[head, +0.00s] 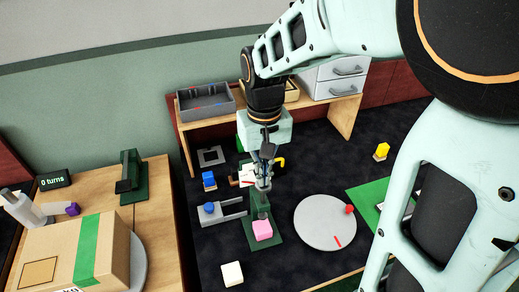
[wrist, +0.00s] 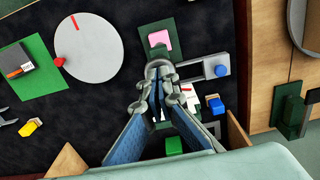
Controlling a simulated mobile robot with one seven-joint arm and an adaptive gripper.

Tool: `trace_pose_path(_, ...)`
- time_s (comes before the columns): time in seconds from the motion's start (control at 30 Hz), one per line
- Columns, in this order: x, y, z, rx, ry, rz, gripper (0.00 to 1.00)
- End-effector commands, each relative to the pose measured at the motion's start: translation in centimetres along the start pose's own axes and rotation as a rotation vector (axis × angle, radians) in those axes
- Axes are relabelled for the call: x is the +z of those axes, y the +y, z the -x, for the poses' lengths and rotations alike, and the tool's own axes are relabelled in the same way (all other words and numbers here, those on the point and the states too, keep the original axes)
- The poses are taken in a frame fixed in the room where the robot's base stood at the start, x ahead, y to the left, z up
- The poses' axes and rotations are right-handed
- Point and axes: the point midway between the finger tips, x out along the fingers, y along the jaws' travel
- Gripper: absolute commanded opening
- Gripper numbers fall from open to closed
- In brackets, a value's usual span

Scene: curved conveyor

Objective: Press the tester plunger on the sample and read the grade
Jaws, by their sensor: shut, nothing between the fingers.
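The pink sample block (head: 262,230) sits on the green tester base (head: 272,250). The block also shows in the wrist view (wrist: 160,40), just beyond my fingertips. My gripper (head: 263,184) points down over the tester, its fingers shut and empty. In the wrist view the gripper (wrist: 159,76) is close behind the pink block, its fingers together. The tester's post and plunger are mostly hidden by the fingers, so I cannot tell whether they touch. No grade is readable; a white card with red marks (head: 246,174) lies partly hidden behind the gripper.
A grey fixture with a blue knob (head: 209,208) stands left of the tester. A cream block (head: 232,273) is in front.

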Motion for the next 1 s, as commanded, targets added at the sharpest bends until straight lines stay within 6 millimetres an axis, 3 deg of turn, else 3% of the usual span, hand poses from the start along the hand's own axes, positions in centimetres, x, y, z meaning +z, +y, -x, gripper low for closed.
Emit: trace_pose_path(1.0, 0.0, 0.0, -3.2, 0.0, 0.0, 0.0, 0.0)
